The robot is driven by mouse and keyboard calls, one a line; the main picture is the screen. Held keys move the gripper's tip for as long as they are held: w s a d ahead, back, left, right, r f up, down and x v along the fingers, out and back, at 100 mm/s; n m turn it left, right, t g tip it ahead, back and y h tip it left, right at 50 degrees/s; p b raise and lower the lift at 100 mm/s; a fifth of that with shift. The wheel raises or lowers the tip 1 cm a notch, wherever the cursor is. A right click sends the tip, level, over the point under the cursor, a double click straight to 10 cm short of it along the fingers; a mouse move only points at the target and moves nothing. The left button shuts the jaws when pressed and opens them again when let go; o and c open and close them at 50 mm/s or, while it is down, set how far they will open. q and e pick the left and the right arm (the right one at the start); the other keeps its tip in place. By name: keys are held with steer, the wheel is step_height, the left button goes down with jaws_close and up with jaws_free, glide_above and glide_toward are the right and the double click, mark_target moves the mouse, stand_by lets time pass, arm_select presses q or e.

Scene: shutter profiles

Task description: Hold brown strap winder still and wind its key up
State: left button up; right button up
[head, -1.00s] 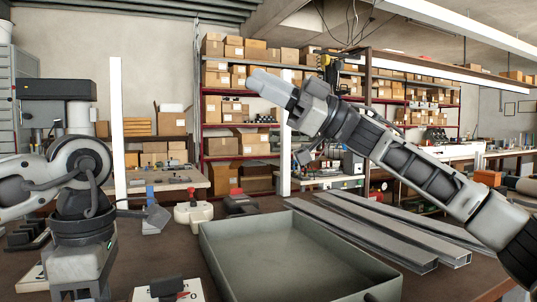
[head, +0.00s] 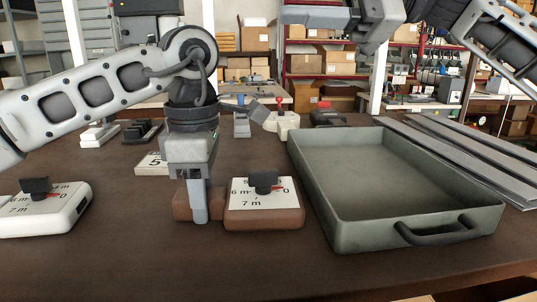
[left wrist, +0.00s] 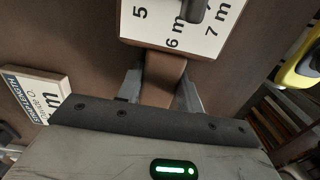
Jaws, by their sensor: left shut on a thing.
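The brown strap winder (head: 264,219) lies on the brown table, its white scale face up with a black key (head: 263,182) standing on it. My left gripper (head: 198,212) points down and is shut on the brown end block of the winder, left of the scale face. In the left wrist view the brown block (left wrist: 163,82) sits between both fingers, and the scale and part of the key (left wrist: 196,8) show at the top. My right gripper (head: 312,15) is raised at the top of the head view, away from the winder; its fingers show side-on, so their opening is unclear.
A white winder (head: 45,212) with a black key stands at the left. A grey tray (head: 350,235) with a black handle is just right of the brown winder. Metal profiles (head: 450,150) lie beyond it. The front table strip is clear.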

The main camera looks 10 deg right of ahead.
steer(key=s+a+f+n+h, duration=0.5)
steer(key=a+f+h, duration=0.1)
steer(key=f+h, duration=0.1)
steer(key=n+t+h, duration=0.2)
steer(key=t+h, duration=0.3)
steer(key=h, duration=0.6)
glide_toward(263, 171)
steer(key=x, duration=0.9)
steer(key=shift+r, duration=0.1)
steer(key=c, duration=1)
